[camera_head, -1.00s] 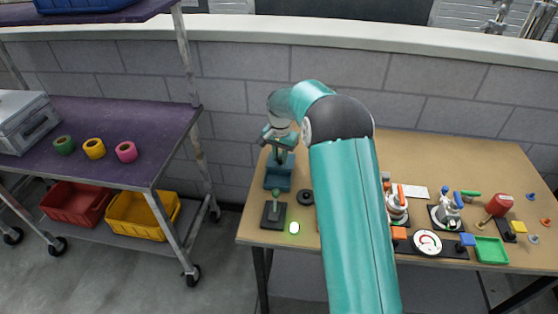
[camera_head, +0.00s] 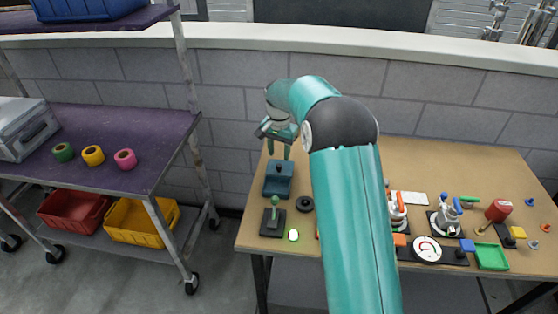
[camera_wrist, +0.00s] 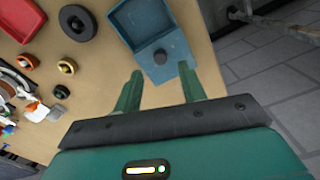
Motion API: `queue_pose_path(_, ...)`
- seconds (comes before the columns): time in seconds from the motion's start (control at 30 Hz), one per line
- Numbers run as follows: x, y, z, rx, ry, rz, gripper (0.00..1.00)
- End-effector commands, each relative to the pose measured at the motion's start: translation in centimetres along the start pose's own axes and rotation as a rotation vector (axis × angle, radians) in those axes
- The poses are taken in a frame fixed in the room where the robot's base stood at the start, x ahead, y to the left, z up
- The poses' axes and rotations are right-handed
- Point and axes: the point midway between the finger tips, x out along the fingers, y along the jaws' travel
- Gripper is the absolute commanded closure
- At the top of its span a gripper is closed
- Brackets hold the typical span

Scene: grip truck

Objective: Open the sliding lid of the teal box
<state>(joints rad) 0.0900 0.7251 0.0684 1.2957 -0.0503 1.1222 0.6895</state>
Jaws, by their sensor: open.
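The teal box (camera_head: 278,188) stands at the left end of the wooden table. In the wrist view, its recessed inside (camera_wrist: 136,18) shows at the top. The flat lid (camera_wrist: 174,50) lies at the end nearer my gripper, slid so that part of the inside is uncovered. A round dark knob (camera_wrist: 160,56) sits on the lid. My gripper (camera_head: 279,154) is open and empty, behind the box in the head view. In the wrist view its two fingers (camera_wrist: 161,73) point toward the lid, apart from the knob.
Several parts crowd the table's right side. A purple shelf cart (camera_head: 110,150) stands at the left.

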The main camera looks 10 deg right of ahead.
Motion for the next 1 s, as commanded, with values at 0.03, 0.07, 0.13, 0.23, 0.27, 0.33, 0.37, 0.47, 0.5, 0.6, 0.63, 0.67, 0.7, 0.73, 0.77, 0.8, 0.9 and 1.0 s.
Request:
queue_pose_path(0.03, -1.3, -0.1, -0.1, -0.001, 0.003, -0.002, 0.59)
queue_pose_path(0.07, -2.0, -0.1, 0.0, -0.001, 0.003, -0.002, 0.59)
queue_pose_path(0.13, -3.6, -0.1, 0.0, -0.001, 0.003, -0.002, 0.59)
queue_pose_path(0.23, -5.5, -0.1, 0.0, -0.001, 0.003, -0.002, 0.59)
queue_pose_path(0.27, -6.1, 0.0, 0.0, -0.001, 0.003, -0.001, 0.59)
queue_pose_path(0.33, -7.0, 0.0, -0.1, -0.001, 0.002, -0.001, 0.59)
queue_pose_path(0.37, -7.3, 0.0, 0.0, 0.000, 0.001, 0.000, 0.59)
queue_pose_path(0.47, -8.1, 0.0, -0.1, 0.000, 0.001, 0.000, 0.59)
queue_pose_path(0.5, -8.2, 0.0, 0.0, 0.000, 0.001, 0.001, 0.59)
queue_pose_path(0.6, -8.4, 0.0, 0.0, 0.000, 0.000, 0.001, 0.59)
queue_pose_path(0.63, -8.4, 0.0, 0.0, 0.000, 0.000, 0.001, 0.59)
queue_pose_path(0.67, -8.4, 0.0, 0.0, 0.000, -0.001, 0.001, 0.59)
queue_pose_path(0.7, -8.4, 0.0, 0.0, 0.000, 0.000, 0.001, 0.59)
queue_pose_path(0.73, -8.3, 0.0, 0.0, 0.000, 0.000, 0.001, 0.59)
queue_pose_path(0.77, -8.3, 0.0, 0.0, 0.000, 0.000, 0.001, 0.59)
queue_pose_path(0.8, -8.4, 0.0, 0.0, 0.000, 0.000, 0.001, 0.59)
queue_pose_path(0.9, -9.0, 0.2, 0.3, -0.009, 0.007, -0.004, 0.59)
queue_pose_path(1.0, -10.6, 0.8, 1.3, -0.035, 0.022, -0.014, 0.59)
